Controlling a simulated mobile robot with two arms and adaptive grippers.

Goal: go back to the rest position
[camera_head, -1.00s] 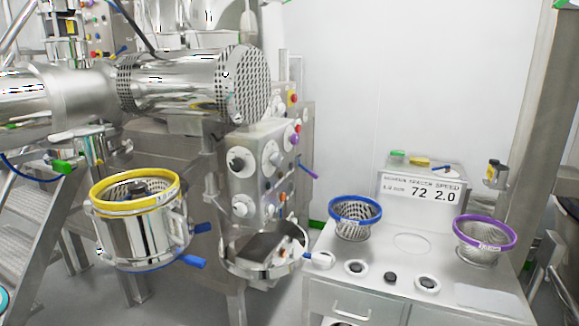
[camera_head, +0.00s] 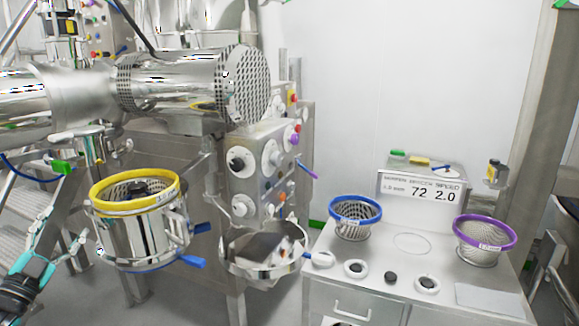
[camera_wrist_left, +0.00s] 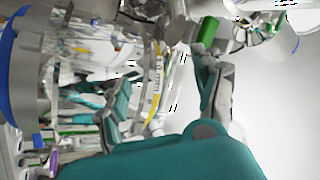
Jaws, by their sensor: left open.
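My left gripper (camera_head: 68,228) is at the lower left of the head view, its teal and grey fingers pointing up. It stands open, with nothing between the fingers. It is just left of the steel housing with the yellow-rimmed sieve (camera_head: 133,199) and apart from it as far as I can tell. The left wrist view also shows my open gripper (camera_wrist_left: 165,85), with shiny steel close behind the fingers. My right gripper is in neither view.
A blue-rimmed sieve (camera_head: 354,211) and a purple-rimmed sieve (camera_head: 485,235) stand on the steel cabinet (camera_head: 411,268) at right. A steel bowl (camera_head: 262,268) hangs below the control panel (camera_head: 262,160). Stair steps (camera_head: 18,238) rise behind my left gripper.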

